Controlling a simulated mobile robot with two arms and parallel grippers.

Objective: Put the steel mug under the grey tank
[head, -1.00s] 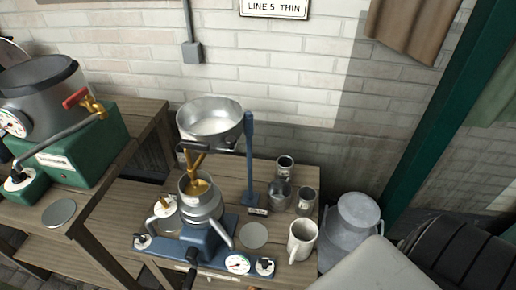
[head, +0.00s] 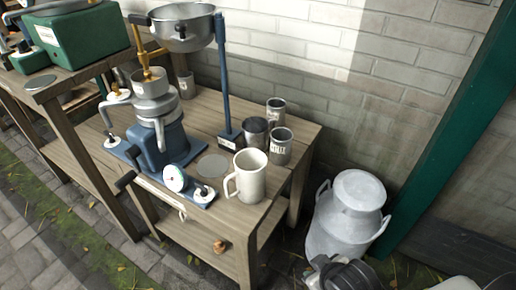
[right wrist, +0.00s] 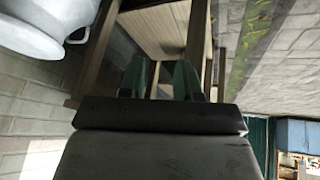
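A shiny steel mug (head: 255,133) stands upright on the wooden table (head: 225,117), between two labelled grey cups (head: 276,111) (head: 281,147) and a blue post. A larger pale mug with a handle (head: 250,178) stands nearer the table's front edge. The grey tank is out of view now; its green base (head: 82,38) shows at the upper left. Dark parts that look like my right gripper (head: 342,274) are low in front of the milk can. In the right wrist view my right gripper (right wrist: 160,80) has its green fingers apart with nothing between them. My left gripper is not in view.
A blue separator (head: 160,140) with a steel bowl (head: 180,28) fills the table's left half. A grey disc (head: 212,166) lies beside it. A grey milk can (head: 348,215) stands on the floor right of the table. Paving at the front left is clear.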

